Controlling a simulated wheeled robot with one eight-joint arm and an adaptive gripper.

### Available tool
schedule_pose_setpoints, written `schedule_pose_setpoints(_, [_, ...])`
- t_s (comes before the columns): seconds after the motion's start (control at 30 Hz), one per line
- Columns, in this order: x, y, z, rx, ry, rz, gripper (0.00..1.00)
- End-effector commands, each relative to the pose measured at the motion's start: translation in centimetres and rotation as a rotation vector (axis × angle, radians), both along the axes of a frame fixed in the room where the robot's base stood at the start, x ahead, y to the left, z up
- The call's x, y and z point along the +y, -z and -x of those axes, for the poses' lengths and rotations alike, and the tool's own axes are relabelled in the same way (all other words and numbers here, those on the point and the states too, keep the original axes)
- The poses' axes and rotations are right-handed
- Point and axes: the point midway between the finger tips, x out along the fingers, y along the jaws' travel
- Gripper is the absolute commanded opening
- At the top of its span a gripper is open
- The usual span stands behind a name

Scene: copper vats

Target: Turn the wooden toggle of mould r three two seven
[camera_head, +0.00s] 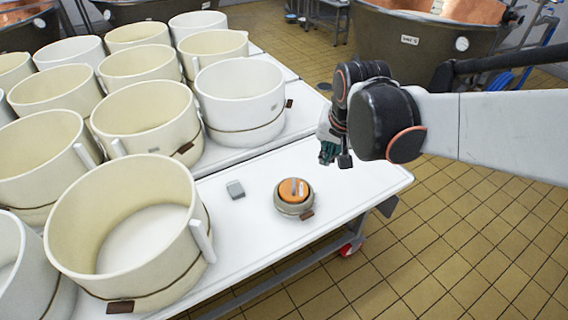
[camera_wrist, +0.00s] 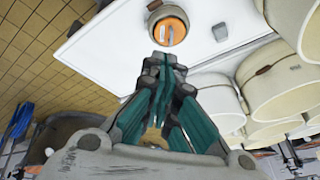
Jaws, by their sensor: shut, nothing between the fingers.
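Large cream round moulds, each with a cord around it and a small brown piece on the cord, stand on white tables. Brown pieces show on the front mould (camera_head: 120,307), on the one behind it (camera_head: 183,149) and on the far right one (camera_head: 289,103). A small round mould with an orange top (camera_head: 294,193) and a brown piece (camera_head: 307,215) stands apart on the near table; it shows in the wrist view too (camera_wrist: 168,28). I cannot read any mould number. My gripper (camera_head: 335,155) is shut and empty, above and right of the small mould, apart from it (camera_wrist: 163,62).
A small grey block (camera_head: 235,189) lies left of the small mould. The white table (camera_head: 345,190) is clear around them. A copper vat (camera_head: 410,45) stands behind my arm. Tiled floor (camera_head: 450,230) is free at the right.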

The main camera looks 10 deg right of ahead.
Motion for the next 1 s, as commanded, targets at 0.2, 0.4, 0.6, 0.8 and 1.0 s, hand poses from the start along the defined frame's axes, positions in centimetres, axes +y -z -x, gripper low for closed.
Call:
schedule_pose_setpoints(0.2, [-0.9,3.3,-4.6,0.077,0.152,-0.053,0.00])
schedule_pose_setpoints(0.4, [-1.7,7.5,-8.0,0.148,0.297,-0.094,0.00])
schedule_pose_setpoints(0.6, [-2.5,12.8,-10.7,0.216,0.445,-0.126,0.00])
schedule_pose_setpoints(0.8, [-3.3,18.8,-12.5,0.284,0.594,-0.149,0.00])
schedule_pose_setpoints(1.0, [-3.9,24.0,-13.2,0.336,0.715,-0.160,0.00])
